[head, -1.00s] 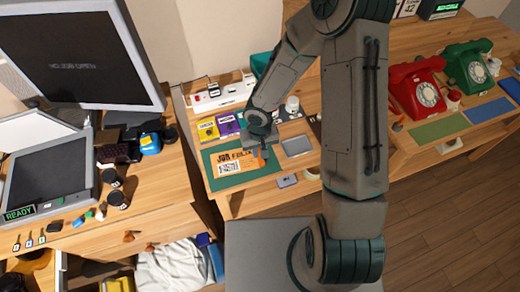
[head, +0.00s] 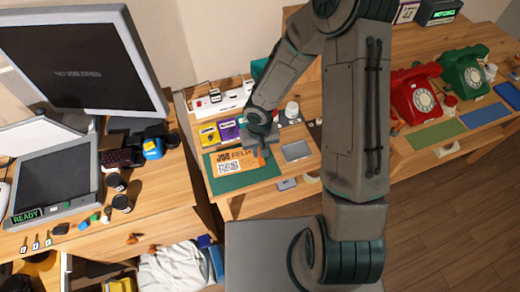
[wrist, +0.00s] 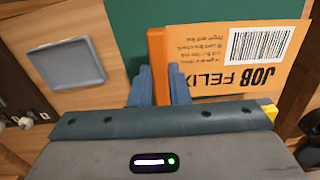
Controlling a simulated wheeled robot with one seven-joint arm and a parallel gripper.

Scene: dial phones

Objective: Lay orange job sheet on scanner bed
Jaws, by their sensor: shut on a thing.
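The orange job sheet (head: 232,162), printed JOB FELIX with a barcode, is over a green mat (head: 247,181) on the middle desk. It also shows at the upper right in the wrist view (wrist: 220,50), with a thick orange strip along its edge. My gripper (wrist: 160,88) is shut on that strip, which stands between its two fingers. I cannot tell how far the sheet is above the mat. The scanner (head: 92,187) is on the left desk with its lid up. Its dark scanner bed (head: 50,180) is bare, and a green READY display shows at its front.
A monitor (head: 80,60) stands behind the scanner. Black jars (head: 121,202) and small items stand right of the scanner. Yellow and purple boxes (head: 228,130) and a power strip (head: 222,100) are behind the mat. A grey tray (head: 296,151) is right of it. Red (head: 415,95) and green phones are far right.

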